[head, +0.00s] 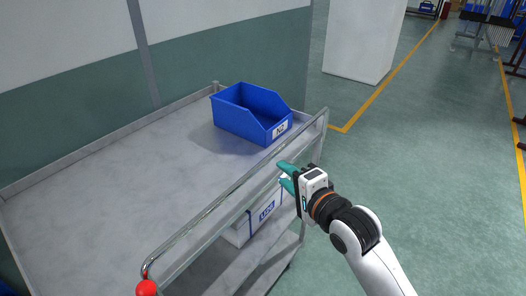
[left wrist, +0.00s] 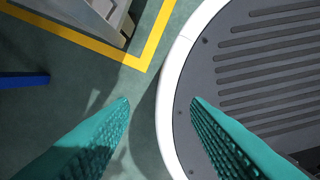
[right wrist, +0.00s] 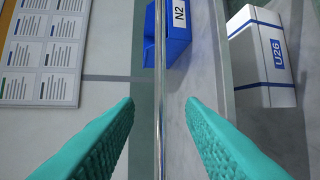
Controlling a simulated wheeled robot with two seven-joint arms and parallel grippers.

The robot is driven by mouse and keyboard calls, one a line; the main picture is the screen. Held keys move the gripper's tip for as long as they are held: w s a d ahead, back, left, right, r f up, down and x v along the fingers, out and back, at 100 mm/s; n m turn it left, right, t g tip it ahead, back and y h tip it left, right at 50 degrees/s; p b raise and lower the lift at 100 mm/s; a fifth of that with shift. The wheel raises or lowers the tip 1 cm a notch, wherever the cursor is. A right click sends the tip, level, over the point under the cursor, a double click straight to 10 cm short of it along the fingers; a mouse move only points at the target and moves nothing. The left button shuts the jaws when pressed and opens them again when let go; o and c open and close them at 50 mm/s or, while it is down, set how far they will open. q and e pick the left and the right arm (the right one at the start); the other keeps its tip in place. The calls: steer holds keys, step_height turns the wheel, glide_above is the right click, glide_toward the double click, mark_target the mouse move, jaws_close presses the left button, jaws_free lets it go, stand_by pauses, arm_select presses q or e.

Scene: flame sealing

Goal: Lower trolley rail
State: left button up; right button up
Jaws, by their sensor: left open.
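The trolley (head: 110,190) stands on the left in the head view, with a grey top. Its shiny metal rail (head: 215,203) runs along the near side and is up, above the top. A red ball knob (head: 147,288) is at the rail's near end. My right gripper (head: 283,174) is open and empty, close to the rail's outer side. In the right wrist view the rail (right wrist: 160,60) lines up with the gap between the fingers (right wrist: 160,102); contact cannot be told. My left gripper (left wrist: 160,102) is open and empty over the floor and my base, outside the head view.
A blue bin (head: 237,120) labelled N2 stands on the trolley top. A white box (head: 240,228) labelled U26 is on the shelf below. A wall stands behind the trolley. A white block (head: 362,40) is at the back.

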mark_target(268, 162)
steer(key=x, duration=0.4)
steer(key=shift+w+a, duration=0.3)
steer(key=x, duration=0.4)
steer(key=shift+w+a+f, duration=0.1)
steer(key=shift+w+f, duration=0.05)
steer(key=shift+w, duration=0.05)
steer(key=shift+w+a, duration=0.2)
steer(key=shift+w, duration=0.15)
steer(key=shift+w+a+f, duration=0.2)
steer(key=shift+w, duration=0.15)
arm_select(q)
steer(key=shift+s+d+r, duration=0.1)
steer(key=shift+s+r, duration=0.15)
steer(key=shift+s, duration=0.05)
steer(key=shift+s, duration=0.1)
arm_select(e)
steer(key=shift+c, duration=0.9)
arm_select(q)
steer(key=shift+s, duration=0.25)
arm_select(e)
jaws_close()
